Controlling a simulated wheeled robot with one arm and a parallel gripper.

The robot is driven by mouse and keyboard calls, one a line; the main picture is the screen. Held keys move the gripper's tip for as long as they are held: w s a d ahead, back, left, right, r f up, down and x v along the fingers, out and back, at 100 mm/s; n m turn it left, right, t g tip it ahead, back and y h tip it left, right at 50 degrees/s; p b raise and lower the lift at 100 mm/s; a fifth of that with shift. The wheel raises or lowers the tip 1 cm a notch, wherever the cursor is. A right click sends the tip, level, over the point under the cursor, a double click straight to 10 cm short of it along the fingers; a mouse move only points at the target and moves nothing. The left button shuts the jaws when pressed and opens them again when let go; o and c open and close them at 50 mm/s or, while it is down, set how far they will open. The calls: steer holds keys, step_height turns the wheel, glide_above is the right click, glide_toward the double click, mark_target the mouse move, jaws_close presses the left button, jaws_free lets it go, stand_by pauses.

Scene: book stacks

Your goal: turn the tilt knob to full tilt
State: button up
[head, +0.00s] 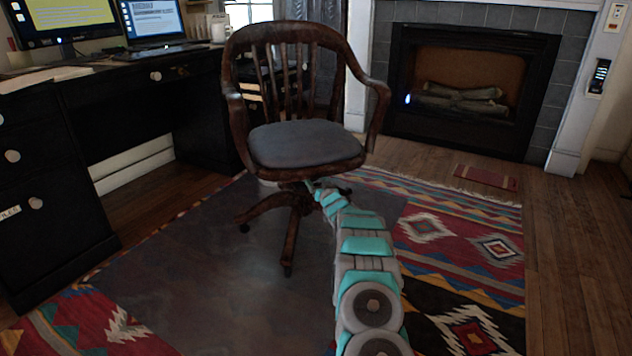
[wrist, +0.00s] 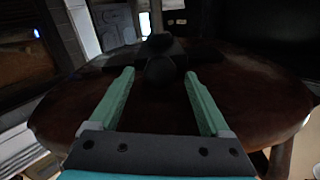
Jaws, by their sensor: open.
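A wooden swivel chair (head: 303,100) with a dark seat pad stands on the rug in the head view. My arm reaches to the front of its seat, and my gripper (head: 312,188) is small and partly lost under the seat edge. In the wrist view the brown underside of the seat (wrist: 245,85) fills the middle. A dark rounded knob (wrist: 160,69) shows there, in line with the gap between the green fingers of my gripper (wrist: 160,75). The fingers are wide apart with a gap on each side of the knob. I cannot tell how deep the knob lies between them.
A black desk (head: 110,110) with a monitor (head: 65,18) and laptop (head: 152,20) stands on the left. A fireplace (head: 470,85) is at the back right. The chair's wooden legs (head: 291,225) spread below the seat. The patterned rug (head: 460,240) around it is clear.

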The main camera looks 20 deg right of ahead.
steer(key=shift+w, duration=0.2)
steer(key=shift+c, duration=0.2)
jaws_close()
stand_by(0.4)
